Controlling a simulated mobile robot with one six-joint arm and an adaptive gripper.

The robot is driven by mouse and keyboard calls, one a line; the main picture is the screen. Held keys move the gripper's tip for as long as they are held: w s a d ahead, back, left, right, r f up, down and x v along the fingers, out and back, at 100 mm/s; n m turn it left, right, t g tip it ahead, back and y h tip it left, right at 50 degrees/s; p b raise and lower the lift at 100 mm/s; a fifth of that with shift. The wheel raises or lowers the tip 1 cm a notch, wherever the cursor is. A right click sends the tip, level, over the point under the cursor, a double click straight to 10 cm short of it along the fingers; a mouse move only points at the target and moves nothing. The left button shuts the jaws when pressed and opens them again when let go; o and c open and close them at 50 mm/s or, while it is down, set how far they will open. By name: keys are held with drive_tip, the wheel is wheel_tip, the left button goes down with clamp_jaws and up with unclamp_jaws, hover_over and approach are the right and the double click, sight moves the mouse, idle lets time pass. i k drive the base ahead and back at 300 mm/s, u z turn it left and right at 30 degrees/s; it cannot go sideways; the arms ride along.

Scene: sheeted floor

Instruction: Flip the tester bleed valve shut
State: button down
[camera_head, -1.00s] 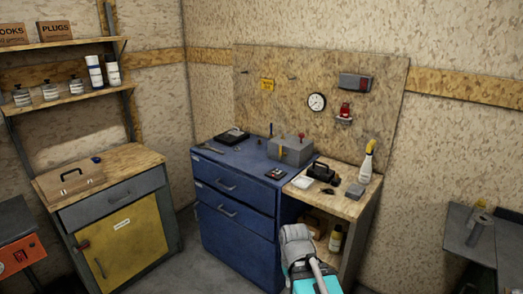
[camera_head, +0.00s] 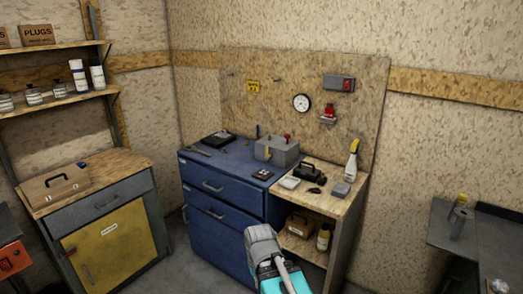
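A grey block-shaped unit (camera_head: 277,153), which looks like the tester, sits at the back right of the blue cabinet's top. A yellow lever (camera_head: 267,153) stands upright on its front and a red-topped part (camera_head: 287,137) rises from its top. Which of these is the bleed valve, and whether it is open, I cannot tell at this size. A grey and teal part of my arm shows at the bottom middle, in front of the blue cabinet and low shelf unit. My gripper's fingers are not visible.
The blue cabinet (camera_head: 220,212) adjoins a wooden-topped shelf unit (camera_head: 335,203) bearing a black device (camera_head: 308,173) and a spray bottle (camera_head: 352,160). A gauge (camera_head: 301,103) hangs on the board behind. A yellow-doored cabinet (camera_head: 108,245) stands left, a grey table (camera_head: 440,232) right. Grey floor shows between the cabinets.

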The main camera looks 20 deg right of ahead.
sight(267, 156)
drive_tip(key=u, duration=0.1)
drive_tip(key=i, duration=1)
drive_tip(key=z, duration=0.1)
